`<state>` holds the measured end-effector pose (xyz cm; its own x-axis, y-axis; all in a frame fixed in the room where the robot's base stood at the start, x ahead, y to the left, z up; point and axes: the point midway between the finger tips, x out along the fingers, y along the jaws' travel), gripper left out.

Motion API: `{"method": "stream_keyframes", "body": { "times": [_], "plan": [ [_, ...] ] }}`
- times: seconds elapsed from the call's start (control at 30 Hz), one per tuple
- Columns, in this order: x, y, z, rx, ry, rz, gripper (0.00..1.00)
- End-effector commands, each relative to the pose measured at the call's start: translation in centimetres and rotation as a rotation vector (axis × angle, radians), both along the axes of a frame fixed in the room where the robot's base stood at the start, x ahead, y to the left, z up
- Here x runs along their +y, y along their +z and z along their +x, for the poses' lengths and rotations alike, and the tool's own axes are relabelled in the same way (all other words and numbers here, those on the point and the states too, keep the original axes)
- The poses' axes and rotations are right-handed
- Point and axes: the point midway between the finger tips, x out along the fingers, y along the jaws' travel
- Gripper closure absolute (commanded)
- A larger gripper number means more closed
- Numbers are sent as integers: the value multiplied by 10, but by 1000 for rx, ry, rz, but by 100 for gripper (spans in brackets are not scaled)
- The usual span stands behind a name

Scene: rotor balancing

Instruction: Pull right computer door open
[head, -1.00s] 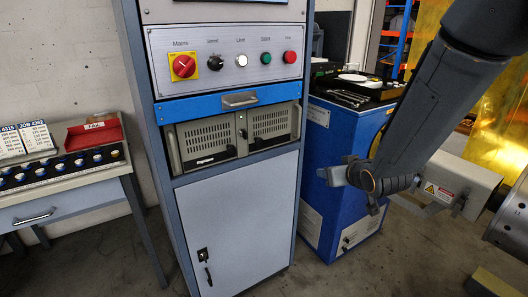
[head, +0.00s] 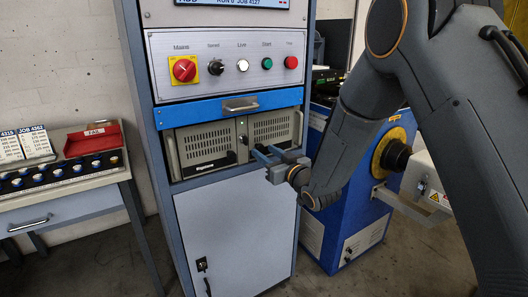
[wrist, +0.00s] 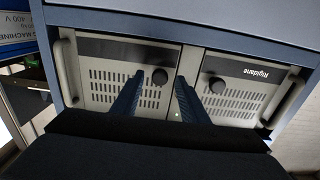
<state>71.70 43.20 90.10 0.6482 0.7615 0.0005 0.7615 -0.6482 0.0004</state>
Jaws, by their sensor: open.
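The computer, a beige unit with two slotted doors, sits in the rack. Its right door (head: 272,128) is shut and shows on the left in the upside-down wrist view (wrist: 105,85). That door's black knob (wrist: 160,76) is near its inner edge. My gripper (head: 264,152) is open in front of the right door's lower part. In the wrist view, the fingertips (wrist: 159,80) lie on either side of the knob; I cannot tell whether they touch it. The left door (head: 203,145) is also shut. My gripper hides the right door's lower edge in the head view.
A blue drawer (head: 180,114) with a metal handle is just above the computer. A grey lower cabinet door (head: 235,225) is below. A blue machine (head: 350,225) stands right of the rack, behind my arm. A side table (head: 75,190) stands left.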

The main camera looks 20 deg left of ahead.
Motion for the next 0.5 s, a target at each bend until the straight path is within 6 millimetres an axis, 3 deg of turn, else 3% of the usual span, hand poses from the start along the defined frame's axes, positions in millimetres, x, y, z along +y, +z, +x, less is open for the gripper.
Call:
{"method": "stream_keyframes", "body": {
  "times": [0.4, 0.5],
  "plan": [
    [9, 0, 8, 1, -1, 0, 60],
    [9, 0, 8, 1, -2, 0, 73]
  ]
}}
